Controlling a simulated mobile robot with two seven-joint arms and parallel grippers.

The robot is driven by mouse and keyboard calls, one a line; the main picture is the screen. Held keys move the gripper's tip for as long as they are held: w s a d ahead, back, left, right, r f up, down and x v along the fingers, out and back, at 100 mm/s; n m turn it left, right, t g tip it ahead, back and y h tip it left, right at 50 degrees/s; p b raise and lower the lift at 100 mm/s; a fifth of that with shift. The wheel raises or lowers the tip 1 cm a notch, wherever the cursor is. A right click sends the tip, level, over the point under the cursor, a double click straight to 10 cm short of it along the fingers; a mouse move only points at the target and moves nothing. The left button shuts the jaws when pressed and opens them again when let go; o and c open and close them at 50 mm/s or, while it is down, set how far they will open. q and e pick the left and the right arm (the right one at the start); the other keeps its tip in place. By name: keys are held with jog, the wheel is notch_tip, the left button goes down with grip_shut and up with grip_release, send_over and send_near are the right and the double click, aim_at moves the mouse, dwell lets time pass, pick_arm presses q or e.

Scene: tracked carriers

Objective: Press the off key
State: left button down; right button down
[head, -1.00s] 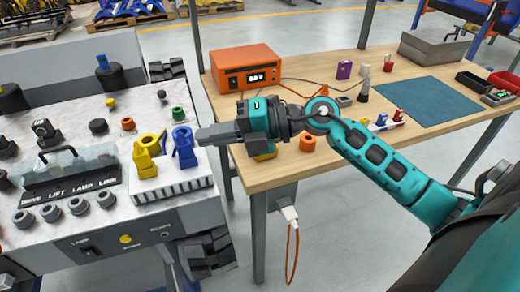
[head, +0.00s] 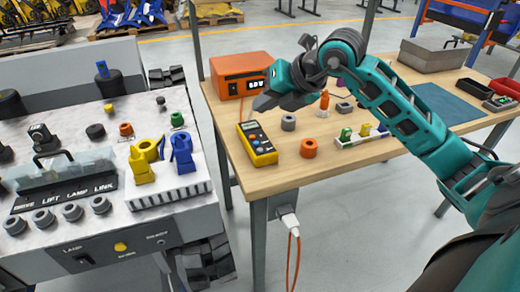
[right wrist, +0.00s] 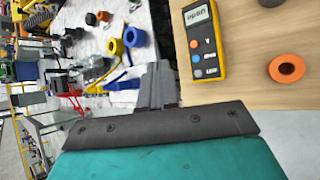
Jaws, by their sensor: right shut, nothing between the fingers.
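A yellow-and-black handheld meter (head: 250,131) lies on the wooden table near its left edge. It has a display and a column of small coloured keys. Labels beside the keys are too small to read, so I cannot tell which is off. My right gripper (head: 262,104) is shut and empty, beyond the meter in the head view. In the right wrist view its fingertips (right wrist: 158,68) are left of the meter, apart from it. My left gripper is not in view.
An orange box with a display (head: 231,70) stands behind the gripper. A grey ring (head: 288,122), an orange ring (head: 308,148) and a white tray (head: 362,140) lie right of the meter. A control bench with yellow (head: 140,165) and blue (head: 183,152) parts stands left, across a gap.

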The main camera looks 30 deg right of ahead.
jog(key=b, duration=0.6)
send_over(260, 150)
jog(key=f, duration=0.8)
jog(key=shift+s+d, duration=0.35)
jog(key=shift+f, duration=0.3)
dwell(0.6)
jog(key=shift+f+b, duration=0.4)
jog(key=shift+b, duration=0.25)
jog(key=shift+f+b, duration=0.35)
jog(key=shift+f, duration=0.05)
jog(key=shift+r, duration=0.1)
dwell(0.5)
jog(key=shift+r+p, duration=0.6)
jog(key=shift+r, duration=0.15)
